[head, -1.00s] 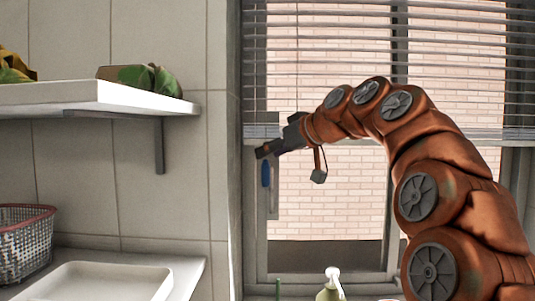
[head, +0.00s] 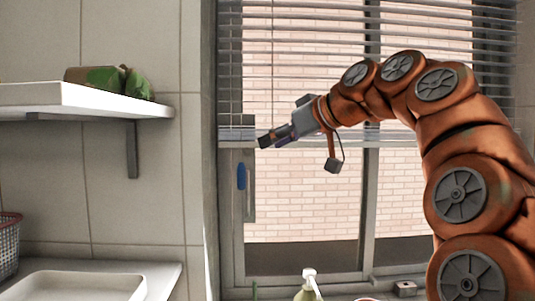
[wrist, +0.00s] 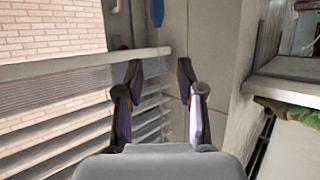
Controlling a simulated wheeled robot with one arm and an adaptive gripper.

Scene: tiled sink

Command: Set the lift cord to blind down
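The blind (head: 300,60) covers the upper half of the window, its bottom rail (head: 237,134) near mid-height; slats and rail also show in the wrist view (wrist: 80,65). A blue elongated piece (head: 241,176) hangs or is fixed at the left window frame, below the rail; it also shows at the top edge of the wrist view (wrist: 156,12). I cannot tell whether it belongs to the lift cord. No lift cord is clearly distinguishable. My gripper (head: 264,140) is above and right of the blue piece, apart from it. In the wrist view, its fingers (wrist: 159,68) are apart and empty.
A white shelf (head: 85,101) with a green-patterned package (head: 96,78) juts from the left wall. Below are a white basin (head: 80,287), a basket (head: 8,246) and a soap bottle (head: 308,288). The tiled wall corner stands close left of the window.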

